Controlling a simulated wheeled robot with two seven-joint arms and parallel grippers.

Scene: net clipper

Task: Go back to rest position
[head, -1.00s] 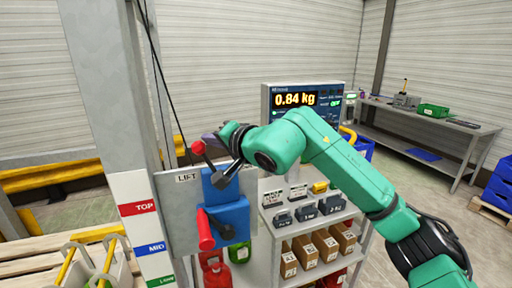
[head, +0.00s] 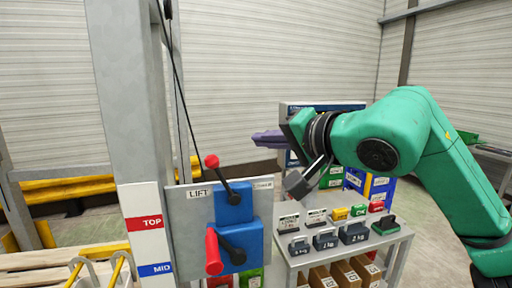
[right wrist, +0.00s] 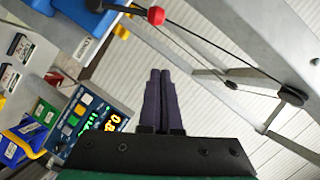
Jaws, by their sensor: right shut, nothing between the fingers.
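My right gripper (head: 265,138) has dark purple fingers pointing left in the head view. They are shut together and empty, as the right wrist view (right wrist: 158,95) also shows. The gripper is in the air, above and to the right of the LIFT panel (head: 190,215) and apart from it. The panel has two blue lever blocks, an upper one (head: 233,203) and a lower one (head: 243,240). The upper lever has a red knob (head: 212,161) and the lower lever has a red grip (head: 213,252). My left gripper is not in view.
A grey column (head: 122,100) with TOP and MID labels stands at the left. A shelf (head: 345,243) with weights and boxes stands below my right arm. The scale display (right wrist: 92,120) is behind the gripper. Blue and green bins stand beyond the shelf.

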